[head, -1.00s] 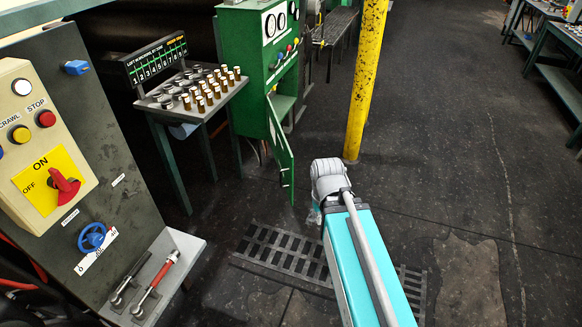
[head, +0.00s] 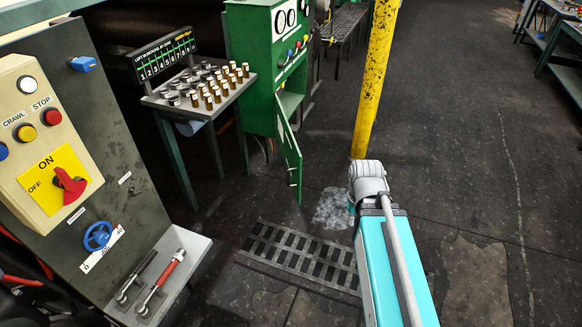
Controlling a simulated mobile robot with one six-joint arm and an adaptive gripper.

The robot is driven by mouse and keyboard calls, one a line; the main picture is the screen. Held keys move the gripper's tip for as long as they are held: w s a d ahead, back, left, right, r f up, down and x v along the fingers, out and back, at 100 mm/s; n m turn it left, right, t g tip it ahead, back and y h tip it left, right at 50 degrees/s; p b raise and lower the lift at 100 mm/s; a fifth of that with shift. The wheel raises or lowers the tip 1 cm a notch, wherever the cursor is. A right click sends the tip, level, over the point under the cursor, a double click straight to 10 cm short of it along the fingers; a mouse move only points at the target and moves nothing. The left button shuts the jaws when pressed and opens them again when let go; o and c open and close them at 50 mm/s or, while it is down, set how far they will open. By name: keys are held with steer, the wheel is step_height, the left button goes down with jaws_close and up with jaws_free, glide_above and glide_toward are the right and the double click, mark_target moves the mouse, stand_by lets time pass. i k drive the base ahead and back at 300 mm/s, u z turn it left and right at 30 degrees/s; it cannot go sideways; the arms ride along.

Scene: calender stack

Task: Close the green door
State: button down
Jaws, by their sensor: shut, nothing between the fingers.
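The green door (head: 288,160) hangs from the lower part of the green cabinet (head: 252,75). It stands open, swung out toward me, with a small dark latch near its free edge. The cabinet's lower opening (head: 291,101) shows behind it. My teal arm (head: 393,262) reaches up from the bottom edge, and its grey joint is to the right of the door, with a clear gap between them. My gripper is not visible; the arm's end is hidden behind the joint.
A yellow post (head: 375,80) stands just behind my arm's joint. A rack table with several small cylinders (head: 208,85) is left of the cabinet. A floor grate (head: 300,252) lies in front. The control panel (head: 60,150) fills the left. Open floor lies to the right.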

mark_target(292, 155)
steer(key=z, duration=0.05)
steer(key=i, duration=1)
steer(key=u, duration=0.05)
